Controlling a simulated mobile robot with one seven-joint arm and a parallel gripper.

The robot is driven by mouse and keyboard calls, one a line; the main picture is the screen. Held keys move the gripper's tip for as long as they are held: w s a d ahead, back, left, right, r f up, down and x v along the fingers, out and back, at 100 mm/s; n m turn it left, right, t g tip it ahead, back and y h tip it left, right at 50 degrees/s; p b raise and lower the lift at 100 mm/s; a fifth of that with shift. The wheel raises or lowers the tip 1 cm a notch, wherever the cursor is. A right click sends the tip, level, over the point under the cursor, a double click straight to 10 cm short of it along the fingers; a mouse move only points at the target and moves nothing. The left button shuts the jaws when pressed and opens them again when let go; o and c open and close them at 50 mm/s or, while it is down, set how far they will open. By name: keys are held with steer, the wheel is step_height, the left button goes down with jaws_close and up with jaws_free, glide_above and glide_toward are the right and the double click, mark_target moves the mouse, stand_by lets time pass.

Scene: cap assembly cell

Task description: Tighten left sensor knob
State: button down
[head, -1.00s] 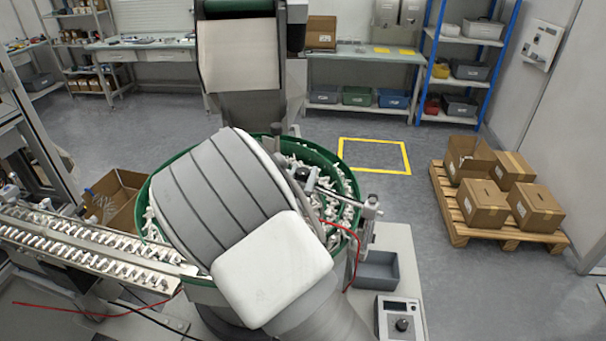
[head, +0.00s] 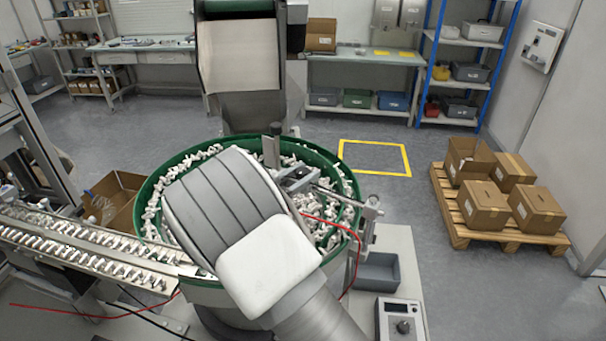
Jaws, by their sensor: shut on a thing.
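My own arm fills the middle of the head view, and my gripper is hidden behind it. The left sensor knob cannot be made out. A grey sensor bracket (head: 300,181) with a dark upright post (head: 275,130) stands over the bowl, just beyond and right of my arm. A thin rod runs from it to a metal clamp stand (head: 368,215) at the bowl's right rim. The green-rimmed feeder bowl (head: 330,156) holds many small white caps and is partly covered by my arm.
A feed track (head: 90,245) with rows of parts runs left from the bowl. A red cable (head: 335,220) loops over the right rim. A grey tray (head: 378,270) and a control box (head: 398,320) with a dial sit right. A hopper (head: 240,60) rises behind.

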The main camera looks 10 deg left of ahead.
stand_by(0.4)
steer(key=shift+c, duration=1.9)
jaws_free()
steer(key=b+v, duration=0.3)
steer(key=v, duration=1.4)
steer(key=shift+a, duration=0.25)
steer(key=shift+s, duration=0.1)
